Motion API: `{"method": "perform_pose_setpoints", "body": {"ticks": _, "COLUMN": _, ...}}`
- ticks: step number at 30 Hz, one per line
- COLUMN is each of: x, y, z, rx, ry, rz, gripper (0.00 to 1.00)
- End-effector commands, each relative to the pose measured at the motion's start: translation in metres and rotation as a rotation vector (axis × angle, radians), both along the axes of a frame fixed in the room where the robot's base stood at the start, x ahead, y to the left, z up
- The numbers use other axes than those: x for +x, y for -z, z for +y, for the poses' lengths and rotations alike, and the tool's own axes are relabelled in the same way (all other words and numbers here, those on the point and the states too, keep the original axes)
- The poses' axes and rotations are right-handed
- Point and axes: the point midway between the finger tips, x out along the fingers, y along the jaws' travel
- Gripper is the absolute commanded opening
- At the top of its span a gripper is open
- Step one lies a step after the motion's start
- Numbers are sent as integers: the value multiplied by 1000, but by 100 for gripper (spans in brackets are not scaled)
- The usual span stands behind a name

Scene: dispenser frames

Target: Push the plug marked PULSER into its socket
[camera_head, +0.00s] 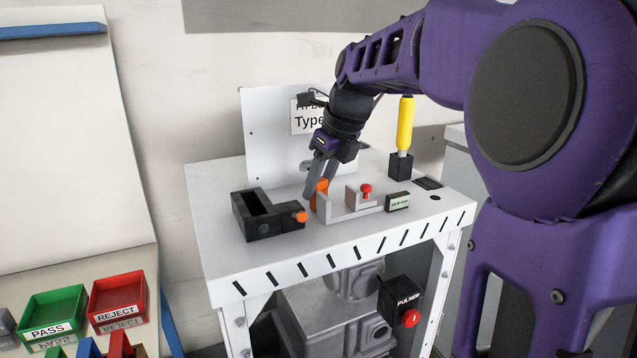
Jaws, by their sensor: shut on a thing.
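The label PULSER shows on a black box (401,298) on the front of the white table's frame, with a round red part (411,318) on its lower face. I cannot tell from this view whether that red part is a plug or a button, and I see no clear socket. My gripper (320,190) is over the tabletop, behind and above the box. Its grey fingers point down and are shut on an orange piece (321,187), partly hidden by the fingers, beside the left end of a grey bracket.
Green (52,315) and red (118,297) bins stand lower left.

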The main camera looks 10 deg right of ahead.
Motion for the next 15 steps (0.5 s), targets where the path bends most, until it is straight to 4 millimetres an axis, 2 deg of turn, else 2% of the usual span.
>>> {"method": "perform_pose_setpoints", "body": {"ticks": 9, "x": 0, "y": 3, "z": 1, "rx": 0, "ry": -1, "rz": -1, "gripper": 0}}
{"method": "perform_pose_setpoints", "body": {"ticks": 10, "x": 0, "y": 2, "z": 1, "rx": 0, "ry": -1, "rz": -1, "gripper": 47}}
{"method": "perform_pose_setpoints", "body": {"ticks": 14, "x": 0, "y": 2, "z": 0, "rx": 0, "ry": -1, "rz": -1, "gripper": 70}}
{"method": "perform_pose_setpoints", "body": {"ticks": 15, "x": 0, "y": 2, "z": 0, "rx": 0, "ry": -1, "rz": -1, "gripper": 72}}
